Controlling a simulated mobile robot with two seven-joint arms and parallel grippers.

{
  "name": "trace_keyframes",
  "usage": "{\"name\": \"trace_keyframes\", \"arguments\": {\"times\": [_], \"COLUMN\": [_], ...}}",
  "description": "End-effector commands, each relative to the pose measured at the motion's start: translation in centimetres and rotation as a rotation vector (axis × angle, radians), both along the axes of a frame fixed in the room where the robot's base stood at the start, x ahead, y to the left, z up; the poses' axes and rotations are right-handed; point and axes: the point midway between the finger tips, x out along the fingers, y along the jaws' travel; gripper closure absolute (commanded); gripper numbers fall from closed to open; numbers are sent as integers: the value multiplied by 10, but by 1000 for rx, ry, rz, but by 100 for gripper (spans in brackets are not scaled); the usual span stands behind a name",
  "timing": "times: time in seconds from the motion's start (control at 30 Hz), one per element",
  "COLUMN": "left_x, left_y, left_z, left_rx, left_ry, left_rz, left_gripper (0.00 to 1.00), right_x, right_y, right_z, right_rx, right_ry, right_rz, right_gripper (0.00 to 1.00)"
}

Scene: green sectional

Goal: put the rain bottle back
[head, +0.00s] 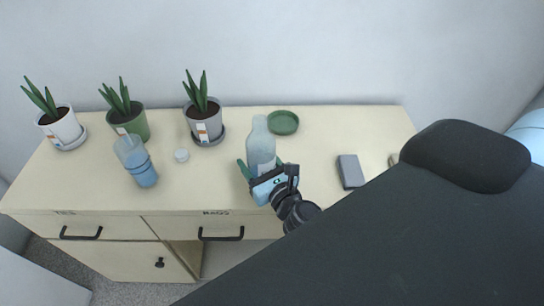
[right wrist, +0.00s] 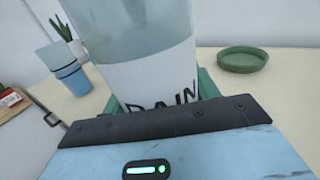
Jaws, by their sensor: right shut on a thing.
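The rain bottle (head: 261,143) is a clear, pale bottle upright at the front middle of the cabinet top. In the right wrist view the bottle (right wrist: 140,65) fills the middle, with a white label reading "RAIN". My right gripper (head: 260,172) is shut on the bottle, its green fingers on either side of the lower part. The bottle's base is hidden behind the gripper, so I cannot tell whether it touches the top. My left gripper is not in view.
Drawers below are marked "TIES" and "BAGS". A dark shape covers the lower right.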

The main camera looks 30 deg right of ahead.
Motion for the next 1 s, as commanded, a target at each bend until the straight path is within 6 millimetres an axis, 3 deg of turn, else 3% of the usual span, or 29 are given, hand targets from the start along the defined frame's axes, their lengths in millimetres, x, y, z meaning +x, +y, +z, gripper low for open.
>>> {"name": "trace_keyframes", "arguments": {"times": [0.1,0.3,0.57,0.83,1.0], "left_x": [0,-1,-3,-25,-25], "left_y": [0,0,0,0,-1], "left_z": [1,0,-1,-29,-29], "left_rx": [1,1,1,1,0], "left_ry": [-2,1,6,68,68], "left_rz": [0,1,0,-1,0], "left_gripper": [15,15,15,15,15], "right_x": [12,23,25,23,25], "right_y": [-25,-49,-53,-53,-52], "right_z": [-1,-4,-7,-44,-42], "right_rx": [-4,0,2,3,0], "right_ry": [-3,-2,0,10,1], "right_rz": [-1,1,0,-2,1], "right_gripper": [68,68,68,68,68]}}
